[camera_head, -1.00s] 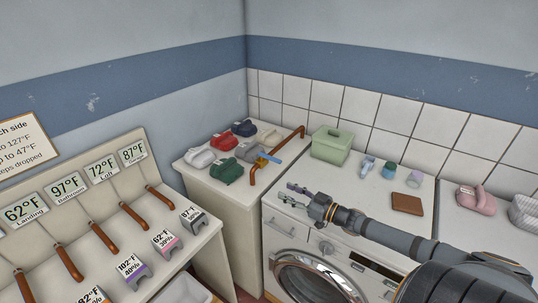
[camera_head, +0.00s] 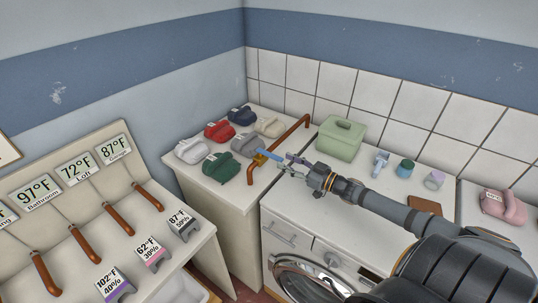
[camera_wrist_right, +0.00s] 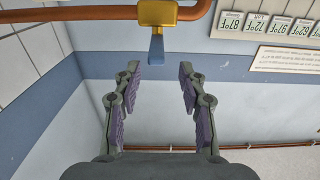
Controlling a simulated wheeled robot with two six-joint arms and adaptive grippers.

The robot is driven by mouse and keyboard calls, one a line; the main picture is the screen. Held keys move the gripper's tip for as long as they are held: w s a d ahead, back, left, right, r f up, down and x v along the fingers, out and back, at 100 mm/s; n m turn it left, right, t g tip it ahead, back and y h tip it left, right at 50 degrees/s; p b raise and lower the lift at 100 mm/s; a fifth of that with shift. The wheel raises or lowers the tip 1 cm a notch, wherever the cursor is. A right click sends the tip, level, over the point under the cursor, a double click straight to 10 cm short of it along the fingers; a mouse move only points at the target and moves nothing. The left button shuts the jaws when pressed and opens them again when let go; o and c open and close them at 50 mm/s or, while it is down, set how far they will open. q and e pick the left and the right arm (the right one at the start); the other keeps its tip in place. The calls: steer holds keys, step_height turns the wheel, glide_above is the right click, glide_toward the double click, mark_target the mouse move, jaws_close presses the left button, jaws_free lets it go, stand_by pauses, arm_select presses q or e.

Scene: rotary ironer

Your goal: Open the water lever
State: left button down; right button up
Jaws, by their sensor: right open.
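The water lever is a blue handle (camera_head: 268,154) on a yellow valve (camera_head: 260,159) in a copper pipe (camera_head: 285,136), at the right side of the left counter. The lever points right, along the valve's side. My right gripper (camera_head: 290,164) is open and empty, with its fingers just right of the lever's end. In the right wrist view the blue lever (camera_wrist_right: 156,47) hangs below the yellow valve (camera_wrist_right: 158,13) in picture terms. It lines up with the gap between the purple-padded fingers (camera_wrist_right: 158,80). No contact shows. My left gripper is out of view.
Several coloured iron-like items, such as a red one (camera_head: 219,131), stand left of the valve. A green box (camera_head: 342,139) stands behind my right arm on the washing machine top. A panel with copper-handled levers (camera_head: 118,220) is at the left.

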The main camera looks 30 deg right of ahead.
mark_target(269, 153)
steer(key=x, duration=0.1)
steer(key=b+x, duration=0.2)
steer(key=shift+w+f, duration=0.3)
steer(key=x, duration=0.3)
steer(key=shift+w+d+r, duration=0.15)
steer(key=shift+w+d, duration=0.05)
steer(key=shift+w+a+r+p, duration=0.2)
steer(key=shift+w+p, duration=0.1)
steer(key=shift+p, duration=0.2)
steer(key=shift+w+a, duration=0.2)
steer(key=shift+w, duration=0.05)
steer(key=shift+w+a+f, duration=0.15)
steer(key=shift+w+f, duration=0.1)
steer(key=shift+w, duration=0.15)
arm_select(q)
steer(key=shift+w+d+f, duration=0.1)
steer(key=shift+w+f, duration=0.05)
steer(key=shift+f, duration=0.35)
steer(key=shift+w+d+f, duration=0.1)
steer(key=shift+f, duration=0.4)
arm_select(e)
steer(key=shift+c, duration=0.3)
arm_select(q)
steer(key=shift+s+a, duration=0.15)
arm_select(e)
steer(key=shift+s, duration=0.1)
jaws_close()
